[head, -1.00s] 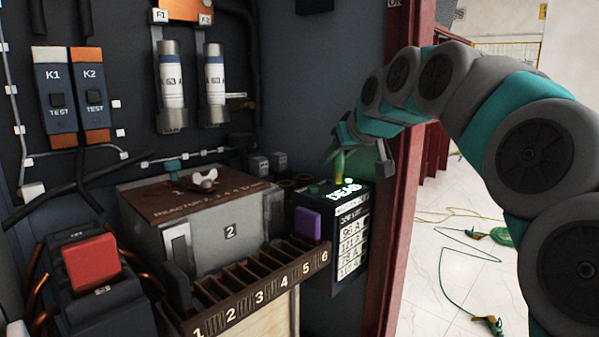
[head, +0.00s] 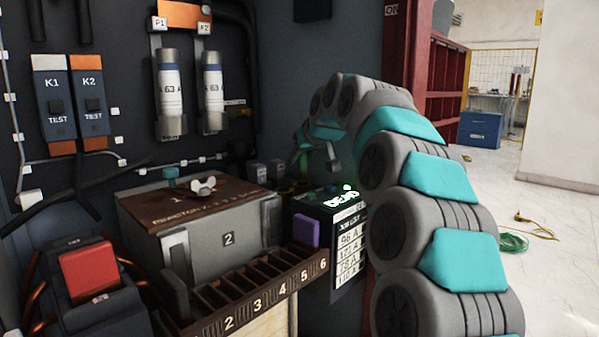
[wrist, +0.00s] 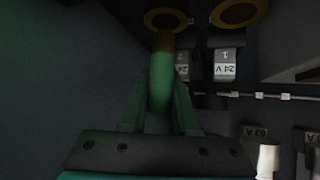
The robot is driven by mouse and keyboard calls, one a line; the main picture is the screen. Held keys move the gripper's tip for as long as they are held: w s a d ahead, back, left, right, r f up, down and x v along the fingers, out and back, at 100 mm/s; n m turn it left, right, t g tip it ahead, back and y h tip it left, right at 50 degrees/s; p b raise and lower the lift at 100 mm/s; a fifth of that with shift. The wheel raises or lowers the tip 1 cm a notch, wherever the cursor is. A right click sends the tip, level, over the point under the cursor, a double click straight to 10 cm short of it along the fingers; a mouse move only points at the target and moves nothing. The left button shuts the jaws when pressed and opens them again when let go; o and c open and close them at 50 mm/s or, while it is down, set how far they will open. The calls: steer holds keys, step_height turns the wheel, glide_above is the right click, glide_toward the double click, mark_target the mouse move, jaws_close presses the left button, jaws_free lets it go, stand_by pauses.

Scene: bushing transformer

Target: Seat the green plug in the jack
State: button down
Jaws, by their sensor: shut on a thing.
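The green plug (wrist: 161,85) is held upright in the wrist view, with its brass tip pointing to the top of the picture. My gripper (wrist: 161,98) is shut on it, one finger on each side. The tip meets the near edge of the left brass-ringed jack (wrist: 166,19); I cannot tell whether it is inside the ring. A second brass-ringed jack (wrist: 239,12) is to the right. In the head view my gripper (head: 318,155) is behind the box marked DEAD, and the plug and jacks are mostly hidden there.
The box marked DEAD (head: 345,240) stands in front of my gripper. A grey reactor box (head: 225,240) and a numbered slotted rack (head: 265,285) are to its left. Small grey 24 V blocks (wrist: 225,64) sit beside the jacks. A red cabinet frame (head: 420,50) is behind my arm.

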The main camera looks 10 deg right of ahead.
mark_target(300, 181)
steer(key=shift+f, duration=1.75)
steer(key=c, duration=0.7)
jaws_free()
steer(key=shift+f, duration=0.1)
steer(key=shift+s+r, duration=0.1)
steer(key=shift+r, duration=0.15)
steer(key=v, duration=1.1)
steer(key=shift+s+d+r, duration=0.1)
steer(key=shift+s+r, duration=0.15)
steer(key=shift+s, duration=0.05)
